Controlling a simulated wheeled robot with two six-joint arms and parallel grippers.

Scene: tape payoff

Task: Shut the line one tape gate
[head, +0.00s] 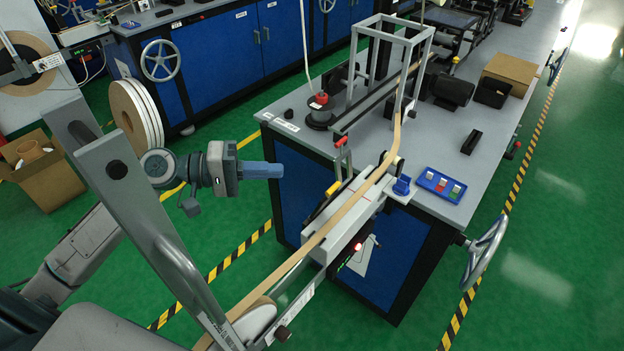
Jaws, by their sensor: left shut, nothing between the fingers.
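The tan tape (345,207) runs from a roll (258,318) at the bottom, over a white guide block (340,237) on the bench's near corner, and up towards a grey upright frame. A lever with a red grip (341,142) stands upright at the block's far left side. A yellow-orange grip (333,188) sits just below it, beside the tape. I cannot tell which part is the gate, or whether it is open. My left gripper (280,170) is shut and empty, pointing right, left of the red and yellow grips and apart from them. My right gripper is not in view.
A large grey bracket (135,205) stands in the left foreground. A blue tray (440,186) with coloured buttons lies right of the tape. A handwheel (487,252) juts from the bench's right side. A red light (358,246) glows below the block. Green floor is clear on the right.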

